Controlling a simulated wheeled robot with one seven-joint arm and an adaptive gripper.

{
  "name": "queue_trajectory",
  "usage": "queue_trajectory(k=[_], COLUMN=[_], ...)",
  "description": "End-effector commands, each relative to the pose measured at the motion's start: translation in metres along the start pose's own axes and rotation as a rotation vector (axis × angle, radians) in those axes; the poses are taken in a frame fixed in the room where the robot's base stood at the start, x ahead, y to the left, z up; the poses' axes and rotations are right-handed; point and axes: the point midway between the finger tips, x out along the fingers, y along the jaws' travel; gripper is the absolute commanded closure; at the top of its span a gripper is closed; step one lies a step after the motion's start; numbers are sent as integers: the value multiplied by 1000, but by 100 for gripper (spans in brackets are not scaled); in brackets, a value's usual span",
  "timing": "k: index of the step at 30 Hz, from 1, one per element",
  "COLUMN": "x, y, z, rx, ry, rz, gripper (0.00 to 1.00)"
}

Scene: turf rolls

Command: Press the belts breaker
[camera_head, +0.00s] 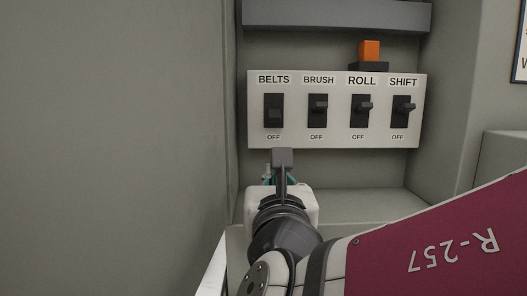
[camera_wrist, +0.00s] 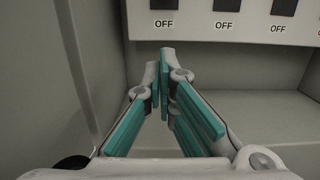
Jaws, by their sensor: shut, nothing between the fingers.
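The belts breaker (camera_head: 273,111) is the leftmost black switch on a white panel (camera_head: 335,142), under the label BELTS. Its lever looks lower, nearer the OFF mark, than the levers beside it. In the wrist view only the lower part of the belts breaker (camera_wrist: 164,4) shows at the top edge. My gripper (camera_wrist: 165,60) is shut and empty, its teal-padded fingers meeting just below the first OFF label. In the head view my gripper (camera_head: 269,176) is mostly hidden behind my wrist, below the belts breaker. No contact with the breaker shows.
The brush (camera_head: 318,108), roll (camera_head: 361,110) and shift (camera_head: 402,110) breakers stand in a row to the right. An orange block on a dark base (camera_head: 369,51) is above the panel. A grey wall (camera_head: 120,130) is close on the left. A bare ledge (camera_head: 370,203) lies below the panel.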

Motion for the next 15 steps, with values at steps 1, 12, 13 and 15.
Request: queue_trajectory(k=[1,12,13,15], x=[5,72,78,91], y=[0,-1,-1,-1], z=[0,-2,-2,-2], rx=[0,-1,-1,-2], ry=[0,0,1,0], rz=[-1,-3,-3,-3], gripper=[100,100,100,100])
